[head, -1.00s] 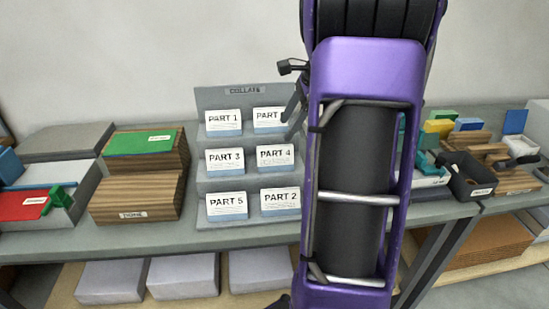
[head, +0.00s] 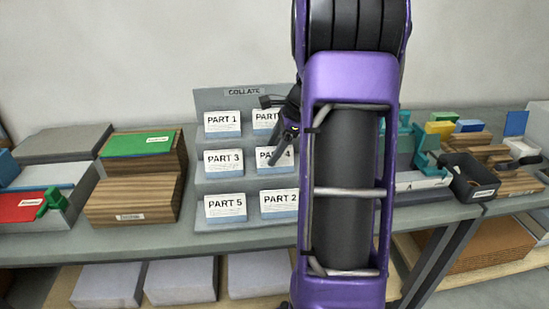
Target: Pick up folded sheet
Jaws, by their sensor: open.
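A grey stepped rack (head: 243,97) labelled COLLATE stands on the bench left of my arm. It holds several white and blue sheets. PART 1 (head: 222,124) is at the top left, PART 3 (head: 222,162) at the middle left and PART 5 (head: 225,207) at the bottom left. PART 2 (head: 278,203) is at the bottom right. My gripper (head: 276,152) is open in front of the rack's right column, partly covering the PART 4 sheet (head: 262,158). I cannot tell whether it touches that sheet. The top right sheet (head: 265,120) is partly hidden. Which one is the folded sheet is unclear.
Wooden blocks (head: 130,203) with a green top sheet (head: 138,145) and a tray with a red sheet (head: 22,206) stand left. A black bin (head: 470,184) and teal device (head: 428,163) stand right. My purple arm blocks the centre.

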